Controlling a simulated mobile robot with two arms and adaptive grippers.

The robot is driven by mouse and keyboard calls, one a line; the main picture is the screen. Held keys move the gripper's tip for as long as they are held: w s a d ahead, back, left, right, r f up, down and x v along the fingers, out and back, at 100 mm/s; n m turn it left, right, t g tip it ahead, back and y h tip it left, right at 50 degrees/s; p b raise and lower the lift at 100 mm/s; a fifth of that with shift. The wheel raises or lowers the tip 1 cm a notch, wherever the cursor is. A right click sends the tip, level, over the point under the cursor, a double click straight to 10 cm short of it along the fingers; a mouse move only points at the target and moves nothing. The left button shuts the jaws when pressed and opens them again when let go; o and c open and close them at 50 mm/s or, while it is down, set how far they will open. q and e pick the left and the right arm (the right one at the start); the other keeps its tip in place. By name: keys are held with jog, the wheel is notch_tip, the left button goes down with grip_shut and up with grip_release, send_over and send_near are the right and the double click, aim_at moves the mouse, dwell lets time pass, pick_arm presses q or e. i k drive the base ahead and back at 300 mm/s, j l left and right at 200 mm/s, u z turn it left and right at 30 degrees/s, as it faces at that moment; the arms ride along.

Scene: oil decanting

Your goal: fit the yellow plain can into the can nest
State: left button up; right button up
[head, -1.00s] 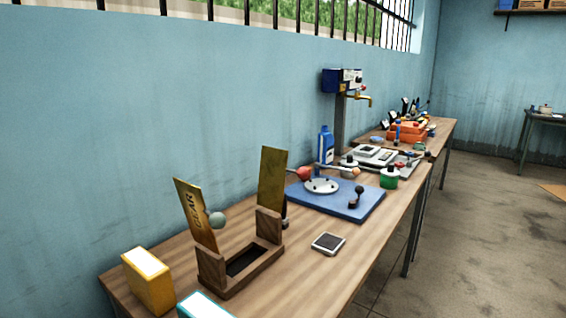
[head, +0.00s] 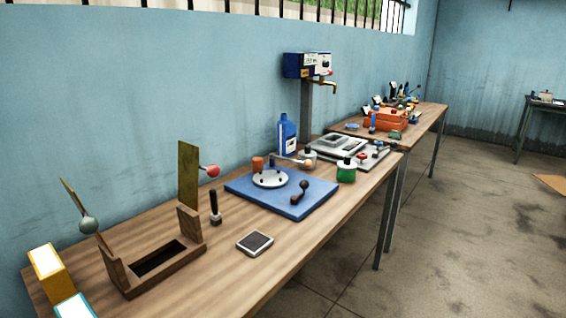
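I cannot make out a yellow plain can with certainty in the head view. A yellow block with a white top (head: 52,278) stands at the lower left bench corner, but it looks boxy, not round. I cannot identify the can nest with certainty either. A blue board (head: 245,187) on the bench carries a round white plate (head: 270,180) with small pegs and an orange cup-like piece (head: 257,163). Neither of my grippers shows in the view.
On the near bench are a wooden holder with upright plates (head: 150,277), a dark-screened device (head: 255,243), a blue bottle (head: 287,135), a green jar (head: 346,172) and a grey tray (head: 373,163). An orange crate (head: 386,120) sits farther off. Floor is free to the right.

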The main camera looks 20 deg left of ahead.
aim_at(132, 278)
jog(key=i+l+z, duration=0.1)
jog(key=i+l, duration=0.15)
jog(key=i, duration=0.15)
jog(key=i+l, duration=0.2)
jog(key=i, duration=0.15)
jog(key=i+l+z, duration=0.15)
jog(key=i, duration=0.25)
jog(key=i+l, duration=0.25)
jog(key=i, duration=0.15)
jog(key=i+u, duration=0.25)
jog(key=u, duration=0.2)
jog(key=i+l+u, duration=0.15)
jog(key=u, duration=0.25)
jog(key=i+l+u, duration=0.2)
jog(key=u, duration=0.25)
jog(key=i+l+u, duration=0.25)
jog(key=u, duration=0.15)
jog(key=i+l+u, duration=0.15)
jog(key=u, duration=0.35)
jog(key=i+l+u, duration=0.1)
jog(key=l+u, duration=0.2)
jog(key=u, duration=0.15)
jog(key=l+u, duration=0.25)
jog(key=u, duration=0.25)
jog(key=l+u, duration=0.3)
jog(key=u, duration=0.2)
jog(key=l+u, duration=0.5)
jog(key=i+l, duration=0.05)
